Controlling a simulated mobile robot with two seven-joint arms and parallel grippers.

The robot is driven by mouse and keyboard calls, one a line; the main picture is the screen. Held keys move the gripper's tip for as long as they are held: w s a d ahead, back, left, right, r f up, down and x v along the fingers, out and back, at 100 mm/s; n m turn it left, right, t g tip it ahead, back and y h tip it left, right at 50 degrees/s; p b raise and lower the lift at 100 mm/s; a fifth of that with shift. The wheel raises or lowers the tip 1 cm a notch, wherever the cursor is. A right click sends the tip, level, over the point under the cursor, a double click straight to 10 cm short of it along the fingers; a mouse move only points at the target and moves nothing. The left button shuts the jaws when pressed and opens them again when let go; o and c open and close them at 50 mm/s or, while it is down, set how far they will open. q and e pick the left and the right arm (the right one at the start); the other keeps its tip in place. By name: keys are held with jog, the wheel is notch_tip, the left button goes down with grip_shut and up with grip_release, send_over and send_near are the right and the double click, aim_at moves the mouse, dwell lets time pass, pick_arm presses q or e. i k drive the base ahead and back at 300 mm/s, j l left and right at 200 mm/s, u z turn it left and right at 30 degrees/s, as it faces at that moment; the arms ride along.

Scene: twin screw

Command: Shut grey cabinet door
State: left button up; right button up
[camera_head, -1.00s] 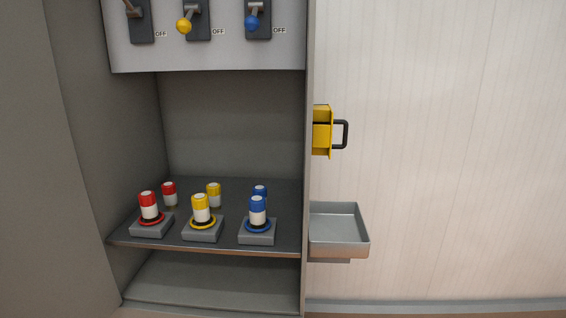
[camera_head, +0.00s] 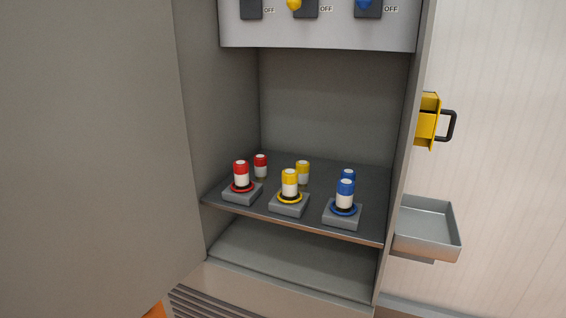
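The grey cabinet (camera_head: 330,110) stands open in front of me, its interior fully visible. Its grey door (camera_head: 90,150) is swung open on the left side and fills the left part of the view. The door's handle and outer edge are not visible. Neither of my grippers is in view.
A shelf (camera_head: 215,202) holds red, yellow and blue capped cylinders, some on grey blocks. Switches marked OFF sit on a panel (camera_head: 320,33) above. A yellow bracket with black handle (camera_head: 428,120) and a grey tray (camera_head: 425,228) project on the right. An orange patch (camera_head: 155,311) shows bottom left.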

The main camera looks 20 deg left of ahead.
aim_at(100, 217)
jog(key=j+u, duration=0.2)
jog(key=u, duration=0.25)
jog(key=k+j+u, duration=0.1)
jog(key=u, duration=0.3)
jog(key=i+j, duration=0.05)
jog(key=j, duration=0.05)
